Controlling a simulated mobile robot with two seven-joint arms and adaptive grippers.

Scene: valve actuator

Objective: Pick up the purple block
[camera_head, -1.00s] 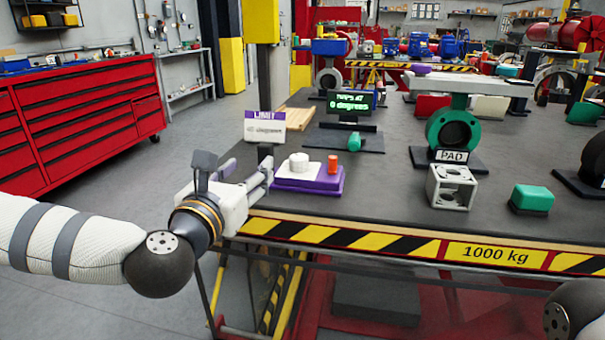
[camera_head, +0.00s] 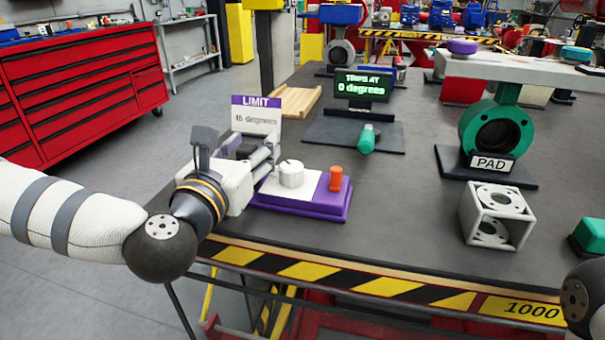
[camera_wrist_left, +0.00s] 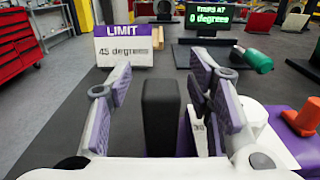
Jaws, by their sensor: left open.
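A small purple rounded block (camera_head: 463,46) lies on a light grey raised beam at the upper right of the head view. Nearer, a purple base (camera_head: 300,208) carries a white panel with a white knob (camera_head: 291,173) and an orange peg (camera_head: 336,178). My left gripper (camera_head: 266,158) is open at this base's left end. In the left wrist view, its purple-padded fingers (camera_wrist_left: 162,88) stand apart, with a dark upright post (camera_wrist_left: 161,115) between them. I cannot tell whether they touch anything. The right gripper is out of view.
A LIMIT sign (camera_head: 255,116) stands behind the left fingers; it reads 45 degrees in the wrist view. A dark display (camera_head: 362,88) reads 0 degrees. A green valve (camera_head: 495,128), a metal cube frame (camera_head: 495,215) and a green block (camera_head: 589,236) stand to the right.

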